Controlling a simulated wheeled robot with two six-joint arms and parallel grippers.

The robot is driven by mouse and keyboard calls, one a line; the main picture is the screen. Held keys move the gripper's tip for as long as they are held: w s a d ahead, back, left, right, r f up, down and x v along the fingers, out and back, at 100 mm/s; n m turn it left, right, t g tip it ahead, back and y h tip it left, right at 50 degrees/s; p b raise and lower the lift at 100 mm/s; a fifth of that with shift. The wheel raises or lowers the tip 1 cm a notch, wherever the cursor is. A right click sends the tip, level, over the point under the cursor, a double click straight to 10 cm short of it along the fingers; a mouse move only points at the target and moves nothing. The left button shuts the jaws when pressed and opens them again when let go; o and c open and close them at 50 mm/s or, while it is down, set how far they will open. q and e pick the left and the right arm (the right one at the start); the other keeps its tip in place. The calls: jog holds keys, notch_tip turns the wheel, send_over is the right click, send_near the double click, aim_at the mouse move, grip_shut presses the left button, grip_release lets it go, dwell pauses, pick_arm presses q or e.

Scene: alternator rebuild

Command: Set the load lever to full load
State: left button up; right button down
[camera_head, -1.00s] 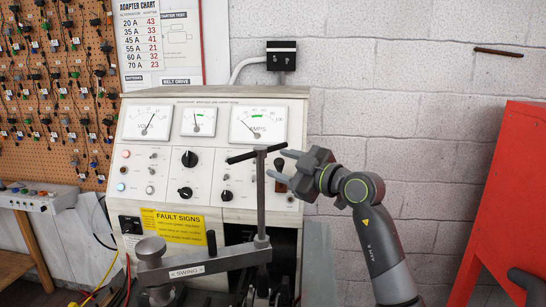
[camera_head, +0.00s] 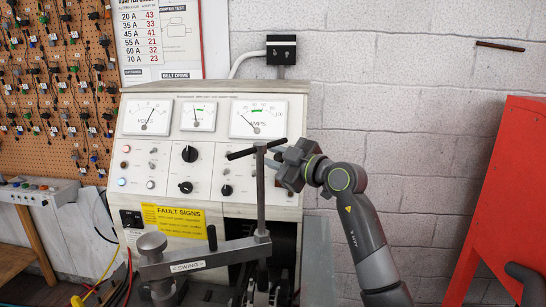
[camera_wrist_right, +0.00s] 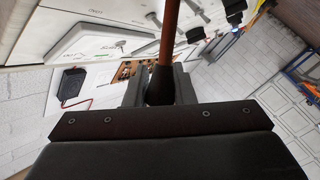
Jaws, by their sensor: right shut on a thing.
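The load lever shows in the right wrist view as a reddish-brown rod (camera_wrist_right: 169,38) ending in a dark knob (camera_wrist_right: 160,86) between my right fingers. My right gripper (camera_head: 282,166) is shut on it at the right side of the test bench panel (camera_head: 205,172). The gripper and the upright post hide most of the lever in the head view, so its exact setting cannot be read. The AMPS meter (camera_head: 258,118) sits just above and left of the gripper. My left gripper is not in view.
A metal T-handled post (camera_head: 261,200) stands close in front of the panel, beside my right fingers. The SWING arm (camera_head: 195,264) crosses below. A red stand (camera_head: 505,190) is at the right.

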jog(key=shift+s+f, duration=0.1)
jog(key=shift+s+a+f+n+t+y+p, duration=0.25)
jog(key=shift+s+f+n+y+p, duration=0.25)
jog(key=shift+s+f+n+p, duration=0.4)
jog(key=shift+s+a+f+n+t+y+p, duration=0.1)
jog(key=shift+s+f+n+t+y+p, duration=0.35)
jog(key=shift+s+f+n, duration=0.6)
jog(key=shift+w, duration=0.1)
jog(key=c, duration=1.2)
grip_release()
jog(key=shift+c, duration=0.2)
